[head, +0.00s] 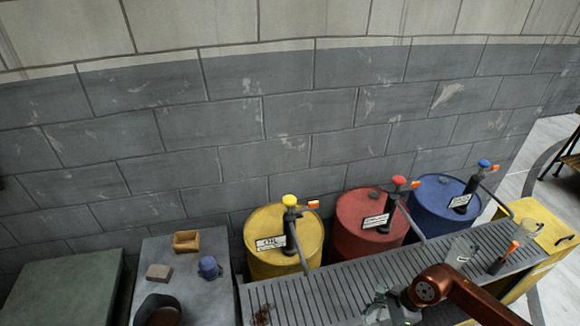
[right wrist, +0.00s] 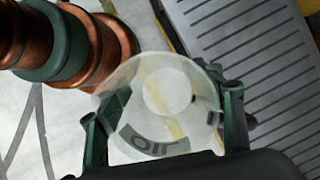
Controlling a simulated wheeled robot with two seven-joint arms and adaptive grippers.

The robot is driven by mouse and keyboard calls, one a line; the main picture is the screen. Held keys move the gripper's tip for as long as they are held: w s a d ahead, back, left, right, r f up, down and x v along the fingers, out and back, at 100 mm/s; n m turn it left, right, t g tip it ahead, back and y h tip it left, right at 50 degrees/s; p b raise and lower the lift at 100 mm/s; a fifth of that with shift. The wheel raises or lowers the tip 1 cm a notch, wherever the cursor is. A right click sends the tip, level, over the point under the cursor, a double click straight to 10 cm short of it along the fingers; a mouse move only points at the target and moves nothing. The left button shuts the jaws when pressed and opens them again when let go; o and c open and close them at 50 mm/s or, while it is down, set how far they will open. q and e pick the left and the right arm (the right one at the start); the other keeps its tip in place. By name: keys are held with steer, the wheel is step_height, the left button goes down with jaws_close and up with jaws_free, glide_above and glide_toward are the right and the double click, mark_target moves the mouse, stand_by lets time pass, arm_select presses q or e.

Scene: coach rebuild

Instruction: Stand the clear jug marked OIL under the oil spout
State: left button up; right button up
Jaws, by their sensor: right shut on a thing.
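The clear jug marked OIL (right wrist: 155,105) is between the two dark green fingers of my right gripper (right wrist: 165,115), which is shut on it. I look down into its round mouth, with the OIL label on the near side. In the head view my right gripper (head: 382,302) is at the front edge of the slatted rack; the jug is hard to make out there. The yellow drum (head: 268,262) bears a sign that seems to read OIL. Its yellow-topped pump has a grey spout pipe (head: 302,257) reaching over the rack's left part, left of my gripper. My left gripper is not in view.
Red (head: 355,245) and blue (head: 428,222) drums stand right of the yellow one, their pipes also over the slatted rack (head: 340,285). Clear vessels stand on the rack (head: 461,250) and the yellow surface (head: 529,229). A grey table (head: 150,262) with small objects is at left.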

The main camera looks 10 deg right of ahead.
steer(key=w+a+r+n+g+h, duration=0.4)
steer(key=a+r+n, duration=0.5)
steer(key=n, duration=1.1)
steer(key=shift+a+r+g, duration=0.35)
steer(key=shift+a+g, duration=0.25)
steer(key=shift+w, duration=0.15)
